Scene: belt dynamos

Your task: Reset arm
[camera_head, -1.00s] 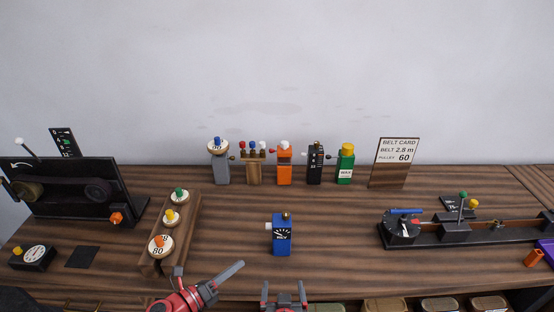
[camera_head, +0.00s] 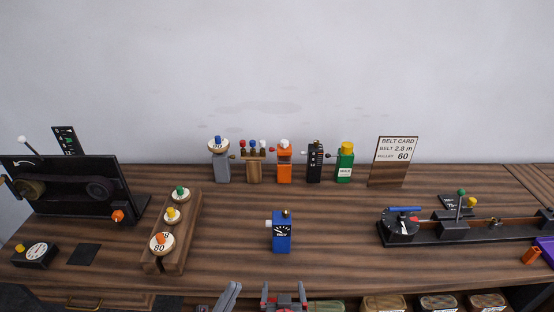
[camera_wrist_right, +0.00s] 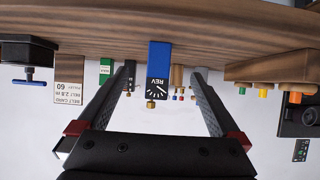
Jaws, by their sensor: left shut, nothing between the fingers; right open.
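My left gripper (camera_head: 230,296) is at the bottom edge of the head view, shut and empty, with most of its arm out of the picture. My right gripper (camera_head: 284,291) is just right of it at the table's front edge, open and empty. In the right wrist view its two fingers (camera_wrist_right: 155,105) stand wide apart. The blue REV block (camera_head: 282,234) stands upright on the table beyond the right gripper. It shows between the fingers in the right wrist view (camera_wrist_right: 158,65), apart from them.
A wooden rack (camera_head: 190,246) with knobbed discs stands left of centre. A black belt machine (camera_head: 70,170) is at far left. Several coloured blocks (camera_head: 284,165) and a belt card (camera_head: 393,160) stand at the back. A black rail device (camera_head: 455,236) lies at right. The table (camera_head: 340,240) is clear around the blue block.

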